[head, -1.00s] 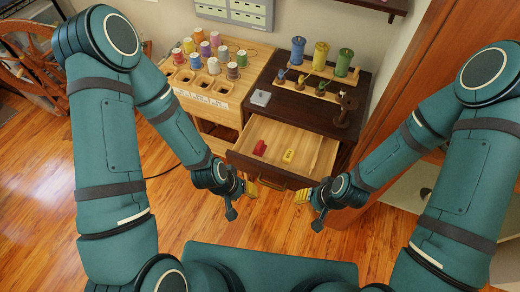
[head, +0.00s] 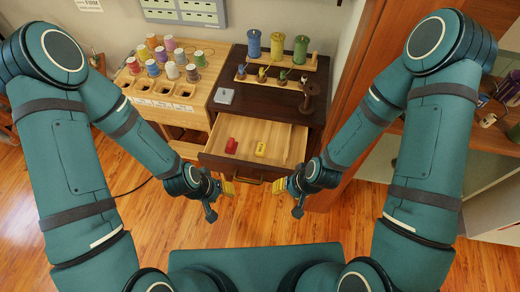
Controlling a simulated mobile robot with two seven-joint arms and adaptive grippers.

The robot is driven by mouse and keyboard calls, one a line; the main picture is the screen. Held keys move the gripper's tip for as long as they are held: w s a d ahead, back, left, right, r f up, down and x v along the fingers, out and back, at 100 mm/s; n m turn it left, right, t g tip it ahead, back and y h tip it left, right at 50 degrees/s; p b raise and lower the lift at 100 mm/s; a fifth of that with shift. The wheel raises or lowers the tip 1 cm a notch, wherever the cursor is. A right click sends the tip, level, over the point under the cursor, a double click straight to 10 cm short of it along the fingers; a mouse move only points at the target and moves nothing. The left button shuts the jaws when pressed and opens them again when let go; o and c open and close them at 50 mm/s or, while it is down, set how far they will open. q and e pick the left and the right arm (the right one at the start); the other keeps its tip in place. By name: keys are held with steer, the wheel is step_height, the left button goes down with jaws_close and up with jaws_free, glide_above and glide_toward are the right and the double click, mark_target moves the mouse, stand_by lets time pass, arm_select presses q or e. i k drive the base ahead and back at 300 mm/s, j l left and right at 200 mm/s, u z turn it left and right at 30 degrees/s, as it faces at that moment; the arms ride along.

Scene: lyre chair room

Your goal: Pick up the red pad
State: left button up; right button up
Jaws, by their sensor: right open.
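The red pad (head: 231,146) lies in the open drawer (head: 286,142) of the dark cabinet, toward the drawer's left side. A yellow pad (head: 260,149) lies to its right in the same drawer. My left gripper (head: 229,188) is in front of the drawer, below and apart from the red pad; its yellow fingertips show, but I cannot tell how far apart they are. My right gripper (head: 279,186) is open and empty in front of the drawer's right part. Neither gripper touches a pad.
Thread spools (head: 171,71) stand on the light wooden cabinet (head: 150,110) at left. Large spools (head: 277,46) and a dark wooden stand (head: 307,98) are on the dark cabinet (head: 226,119), with a small grey box (head: 224,96). Shelving stands at right. The floor in front is clear.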

mark_target(232, 147)
steer(key=i+j+z, duration=0.15)
steer(key=z, duration=0.3)
steer(key=i+j+z, duration=0.15)
steer(key=z, duration=0.35)
